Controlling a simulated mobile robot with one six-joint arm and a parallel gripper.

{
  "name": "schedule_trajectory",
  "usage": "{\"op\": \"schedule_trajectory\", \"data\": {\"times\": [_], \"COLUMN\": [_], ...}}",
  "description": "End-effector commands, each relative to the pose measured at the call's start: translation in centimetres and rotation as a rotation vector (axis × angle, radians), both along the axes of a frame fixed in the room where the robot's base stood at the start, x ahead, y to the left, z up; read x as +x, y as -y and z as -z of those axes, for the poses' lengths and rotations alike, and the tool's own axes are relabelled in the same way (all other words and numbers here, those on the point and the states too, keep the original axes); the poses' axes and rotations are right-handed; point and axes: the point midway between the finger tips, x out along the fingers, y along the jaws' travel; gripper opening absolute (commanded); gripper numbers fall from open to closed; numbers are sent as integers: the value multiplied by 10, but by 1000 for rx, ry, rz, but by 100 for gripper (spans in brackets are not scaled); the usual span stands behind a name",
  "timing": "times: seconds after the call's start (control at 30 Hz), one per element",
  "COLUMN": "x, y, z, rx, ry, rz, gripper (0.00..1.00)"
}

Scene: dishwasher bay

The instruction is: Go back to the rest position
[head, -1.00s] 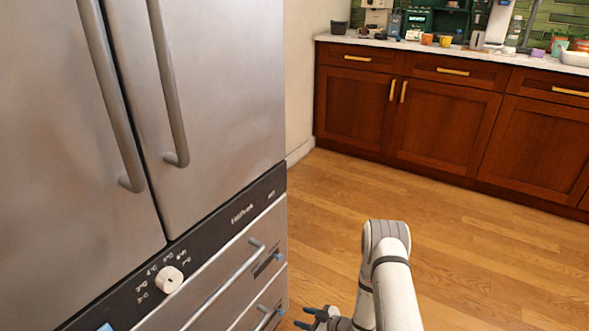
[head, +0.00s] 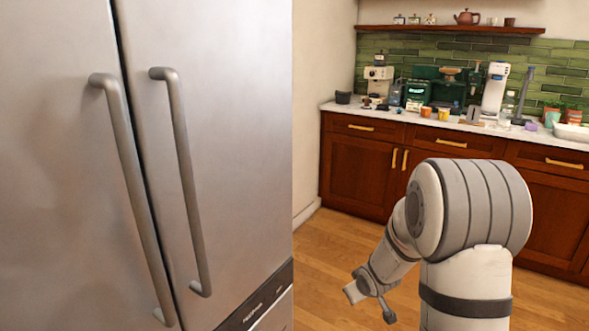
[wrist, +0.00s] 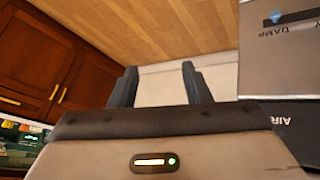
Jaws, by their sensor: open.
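My gripper (wrist: 160,88) shows in the wrist view with its two dark fingers apart and nothing between them. In the head view my white and grey arm is bent at the lower right, in front of the wooden cabinets. Its outer end hangs down and left over the wooden floor, to the right of the refrigerator. The fingers are too small there to make out clearly.
A steel refrigerator (head: 60,200) with two long vertical handles fills the left. Its labelled drawer fronts (wrist: 275,65) are close at right in the wrist view. Brown cabinets (head: 360,170) carry a counter with appliances. Some wooden floor (head: 335,250) is clear.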

Motion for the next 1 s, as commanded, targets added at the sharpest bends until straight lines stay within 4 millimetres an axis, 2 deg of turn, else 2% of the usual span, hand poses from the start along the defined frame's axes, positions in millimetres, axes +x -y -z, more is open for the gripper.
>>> {"op": "schedule_trajectory", "data": {"times": [0.03, 0.1, 0.27, 0.5, 0.6, 0.73, 0.83, 1.0], "x": [-12, -32, -86, -180, -219, -260, -280, -292], "y": [3, 6, 8, -2, -10, -20, -25, -28], "z": [-41, -76, -149, -240, -268, -292, -301, -303], "rx": [-5, -6, 11, 83, 122, 166, 189, 203], "ry": [-8, -37, -107, -230, -283, -345, -375, -397], "rz": [38, 93, 214, 363, 403, 438, 451, 458], "gripper": [43, 43, 43, 43, 43, 43, 43, 43]}}
